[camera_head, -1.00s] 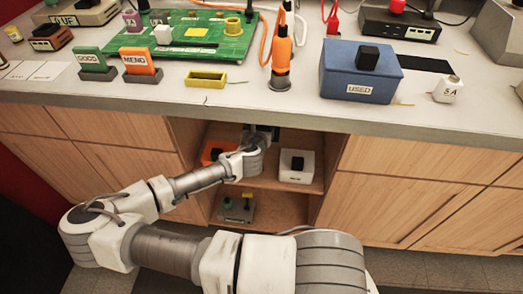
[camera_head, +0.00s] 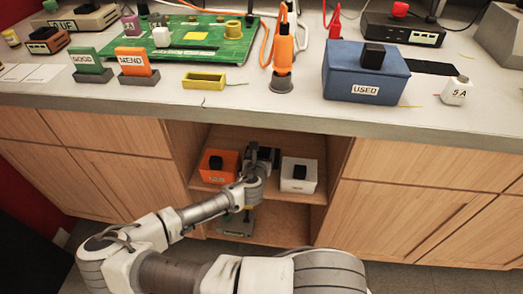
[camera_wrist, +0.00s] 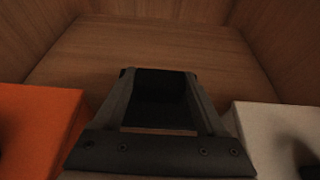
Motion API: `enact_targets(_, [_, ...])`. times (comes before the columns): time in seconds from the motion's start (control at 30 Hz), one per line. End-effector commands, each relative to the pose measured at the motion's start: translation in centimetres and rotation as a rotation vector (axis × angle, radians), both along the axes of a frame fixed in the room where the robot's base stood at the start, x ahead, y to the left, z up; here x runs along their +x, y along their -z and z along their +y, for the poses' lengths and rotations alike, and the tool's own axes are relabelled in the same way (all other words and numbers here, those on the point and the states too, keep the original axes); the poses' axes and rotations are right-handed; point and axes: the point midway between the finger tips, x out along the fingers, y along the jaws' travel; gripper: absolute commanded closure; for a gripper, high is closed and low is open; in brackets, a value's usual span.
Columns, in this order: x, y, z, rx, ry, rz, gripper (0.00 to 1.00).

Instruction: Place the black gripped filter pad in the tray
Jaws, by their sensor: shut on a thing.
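My gripper (camera_head: 264,158) is inside the open cabinet shelf, between an orange box (camera_head: 218,165) and a white box (camera_head: 299,176). In the wrist view my gripper (camera_wrist: 158,74) is shut on the black filter pad (camera_wrist: 160,95), a dark flat piece between the two fingers. In the head view the pad is small and hard to tell from the dark fingers. A shallow yellow tray (camera_head: 204,80) lies on the counter above, and its inside looks empty.
The cabinet's side walls and the boxes leave a narrow space around my gripper. A lower shelf (camera_head: 279,217) holds a small dark device. The counter (camera_head: 240,108) overhangs the opening. A blue box marked USED (camera_head: 362,95) stands on it, right of an orange tool (camera_head: 284,55).

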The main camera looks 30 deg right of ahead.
Motion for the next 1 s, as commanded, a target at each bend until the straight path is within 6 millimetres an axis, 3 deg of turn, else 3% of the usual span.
enact_targets(0.17, [0.0, 0.5, 0.0, -0.001, 0.0, 0.001, 0.9])
enact_targets(0.2, [0.0, 0.3, 0.0, 0.0, 0.0, 0.0, 0.19])
enact_targets(0.3, [0.0, 0.3, 0.0, 0.0, 0.0, 0.0, 0.01])
enact_targets(0.67, [0.0, 0.6, 0.0, 0.002, 0.001, -0.002, 0.0])
enact_targets(1.0, [-4.8, -2.4, 2.7, -0.002, -0.004, 0.001, 0.0])
